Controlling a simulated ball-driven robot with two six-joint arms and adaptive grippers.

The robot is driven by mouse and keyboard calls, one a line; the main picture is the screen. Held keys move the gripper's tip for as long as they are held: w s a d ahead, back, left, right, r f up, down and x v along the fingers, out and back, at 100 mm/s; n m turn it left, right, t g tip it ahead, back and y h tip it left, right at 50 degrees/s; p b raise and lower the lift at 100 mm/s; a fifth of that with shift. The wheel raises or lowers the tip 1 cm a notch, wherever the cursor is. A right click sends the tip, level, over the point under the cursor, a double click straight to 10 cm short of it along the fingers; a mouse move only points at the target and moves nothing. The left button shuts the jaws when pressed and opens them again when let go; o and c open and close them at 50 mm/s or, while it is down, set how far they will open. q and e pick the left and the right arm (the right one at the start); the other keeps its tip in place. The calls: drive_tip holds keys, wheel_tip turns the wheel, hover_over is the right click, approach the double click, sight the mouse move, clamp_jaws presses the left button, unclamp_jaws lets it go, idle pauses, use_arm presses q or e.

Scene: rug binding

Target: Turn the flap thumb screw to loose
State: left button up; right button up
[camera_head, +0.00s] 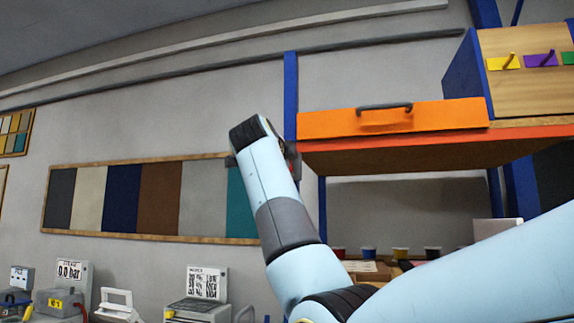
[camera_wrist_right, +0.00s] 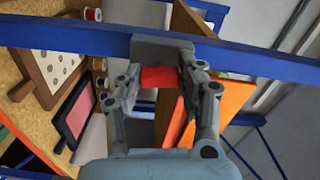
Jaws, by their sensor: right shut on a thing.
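The flap thumb screw is the red piece (camera_wrist_right: 158,77) in the right wrist view, in front of a grey block (camera_wrist_right: 172,46) on a blue post. My right gripper (camera_wrist_right: 160,80) has its two fingers on either side of the red screw and is shut on it. In the head view my right arm reaches up to the blue post, and its wrist hides most of the gripper and the screw. The orange flap (camera_head: 400,119) with a dark handle (camera_head: 384,106) is right of the post. My left gripper is not in view.
The blue post (camera_head: 290,95) stands close to my right wrist. An orange-edged shelf (camera_head: 420,150) extends right of it, with small coloured cups below. A framed colour panel (camera_head: 130,198) hangs on the wall. Machines (camera_head: 200,295) stand lower left.

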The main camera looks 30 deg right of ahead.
drive_tip(key=shift+f+n, duration=0.1)
drive_tip(key=shift+n, duration=0.7)
drive_tip(key=o, duration=1.2)
drive_tip(key=shift+a, duration=0.1)
drive_tip(key=shift+c, duration=0.2)
drive_tip(key=v, duration=1.2)
